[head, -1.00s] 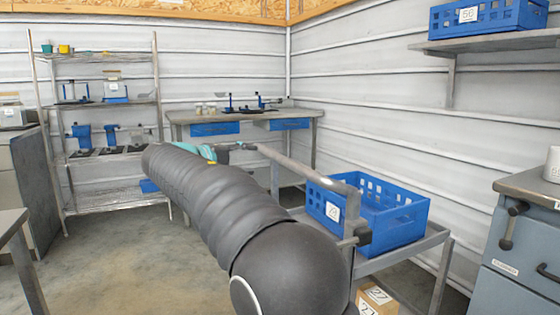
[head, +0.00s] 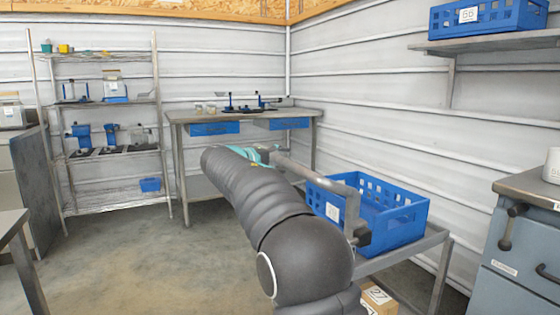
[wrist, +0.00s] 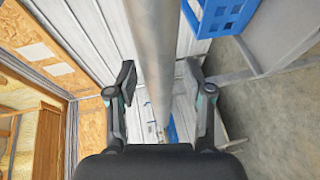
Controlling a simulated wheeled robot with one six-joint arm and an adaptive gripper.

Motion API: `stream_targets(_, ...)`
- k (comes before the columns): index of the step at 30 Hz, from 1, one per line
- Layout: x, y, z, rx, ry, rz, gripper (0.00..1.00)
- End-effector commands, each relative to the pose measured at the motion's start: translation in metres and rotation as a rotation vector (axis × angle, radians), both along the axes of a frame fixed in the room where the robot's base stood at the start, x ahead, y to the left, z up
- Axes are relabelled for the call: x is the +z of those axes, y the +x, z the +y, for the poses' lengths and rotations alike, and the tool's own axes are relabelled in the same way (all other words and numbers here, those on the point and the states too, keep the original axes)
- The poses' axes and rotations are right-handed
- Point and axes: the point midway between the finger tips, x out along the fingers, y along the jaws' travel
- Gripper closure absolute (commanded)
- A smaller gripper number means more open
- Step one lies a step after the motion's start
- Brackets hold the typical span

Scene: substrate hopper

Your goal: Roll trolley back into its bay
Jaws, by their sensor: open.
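The trolley (head: 398,258) is a grey metal frame at the right of the head view. A blue crate (head: 405,226) with holed walls and a white label stands on it. Its grey handle bar (head: 312,174) runs back-left from a post beside the crate. My gripper (head: 265,154), partly hidden by my arm, is at the far end of the bar. In the wrist view my gripper (wrist: 158,82) is open, with a finger on either side of the bar (wrist: 152,45). Gaps show on both sides, so the bar is not clamped. The trolley's wheels are not visible.
A workbench (head: 245,116) with blue drawers stands by the back wall, left of it a wire shelf rack (head: 110,154). A grey cabinet (head: 522,250) is at the right. A cardboard box (head: 379,299) is low under the trolley. Open floor (head: 135,250) lies left.

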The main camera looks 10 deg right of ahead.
Motion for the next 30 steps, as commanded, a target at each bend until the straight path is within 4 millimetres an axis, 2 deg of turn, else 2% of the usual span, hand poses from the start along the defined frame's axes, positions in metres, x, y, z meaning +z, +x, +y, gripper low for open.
stream_targets(7,0.0,0.0,0.0,0.0,0.0,0.0,0.48)
stream_targets(13,0.0,0.0,0.0,0.0,0.0,0.0,0.98)
stream_targets(23,0.0,0.0,-0.001,0.002,0.0,0.0,1.0)
stream_targets(30,-0.001,0.002,-0.013,0.02,0.0,-0.002,1.0)
